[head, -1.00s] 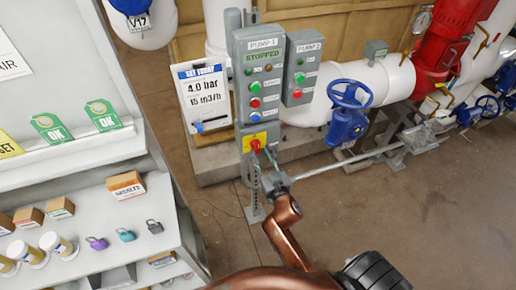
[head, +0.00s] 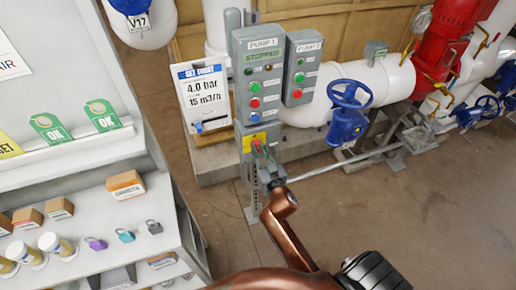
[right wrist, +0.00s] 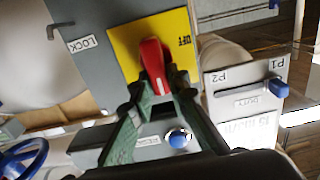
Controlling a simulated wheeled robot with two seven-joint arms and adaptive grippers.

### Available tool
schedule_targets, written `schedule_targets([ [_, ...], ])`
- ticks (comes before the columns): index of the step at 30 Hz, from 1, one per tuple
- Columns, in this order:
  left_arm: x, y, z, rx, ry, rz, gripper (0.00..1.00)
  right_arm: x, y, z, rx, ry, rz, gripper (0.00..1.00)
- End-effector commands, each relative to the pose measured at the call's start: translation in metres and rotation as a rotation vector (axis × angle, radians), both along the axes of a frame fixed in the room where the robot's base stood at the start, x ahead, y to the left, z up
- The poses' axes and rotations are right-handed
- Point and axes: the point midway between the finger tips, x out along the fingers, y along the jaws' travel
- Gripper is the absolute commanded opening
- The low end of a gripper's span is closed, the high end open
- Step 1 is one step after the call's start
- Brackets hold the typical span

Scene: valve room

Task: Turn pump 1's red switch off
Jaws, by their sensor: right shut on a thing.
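The red switch (right wrist: 153,66) is a handle on a yellow plate (right wrist: 124,46) marked OFF. In the head view the red switch (head: 257,146) is on a grey box low on the stand, under the PUMP 1 panel (head: 259,75). That panel reads STOPPED. My right gripper (right wrist: 154,98) is shut on the red handle, with its dark green fingers on either side of it. In the head view my right gripper (head: 264,160) is at the switch and hides part of it. My left gripper is not in view.
The PUMP 2 panel (head: 303,68) stands just right of the PUMP 1 panel. A blue handwheel (head: 349,93) is on the white pipe at right. A shelf (head: 80,203) with padlocks and boxes is at left. The floor at right is open.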

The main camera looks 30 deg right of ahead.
Motion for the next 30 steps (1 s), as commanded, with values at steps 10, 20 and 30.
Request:
schedule_targets([
  [10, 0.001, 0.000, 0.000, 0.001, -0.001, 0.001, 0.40, 0.000, 0.001, 0.000, -0.003, 0.001, 0.001, 0.00],
  [20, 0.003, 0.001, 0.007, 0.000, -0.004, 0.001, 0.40, 0.000, 0.002, 0.001, -0.115, 0.029, 0.000, 0.00],
  [30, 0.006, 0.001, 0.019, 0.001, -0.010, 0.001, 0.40, 0.002, 0.008, -0.001, -0.401, 0.096, 0.001, 0.00],
])
